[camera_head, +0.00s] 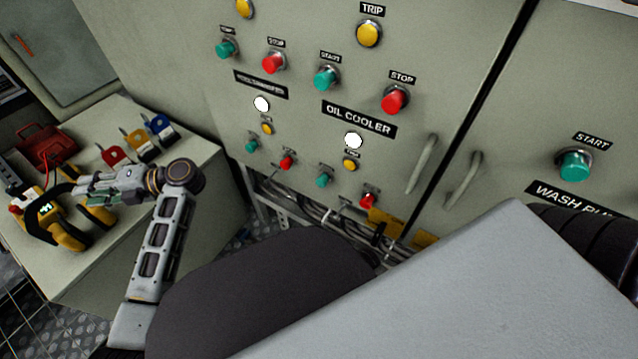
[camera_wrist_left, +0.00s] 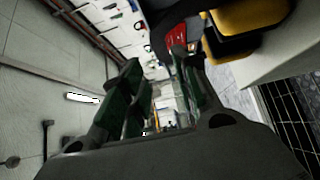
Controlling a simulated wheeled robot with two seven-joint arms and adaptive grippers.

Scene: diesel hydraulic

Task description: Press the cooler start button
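An "OIL COOLER" label (camera_head: 359,118) is on the grey control cabinet in the head view. Below it are a white lamp (camera_head: 354,141), a yellow trip light (camera_head: 350,164), a small green button (camera_head: 325,180) and a red button (camera_head: 368,201). Above the label are a larger green START button (camera_head: 326,78) and a red STOP button (camera_head: 395,100). My left gripper (camera_head: 72,190) is at the far left over the low cabinet, well away from these buttons. In the wrist view its fingers (camera_wrist_left: 162,98) are apart with nothing between them. My right gripper is out of view.
A yellow-and-black device (camera_head: 65,229) sits on the low cabinet (camera_head: 105,255) by my left gripper, along with a red case (camera_head: 47,147) and several coloured padlocks (camera_head: 137,139). Cabinet handles (camera_head: 423,163) project at the right. My own grey body part covers the lower right.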

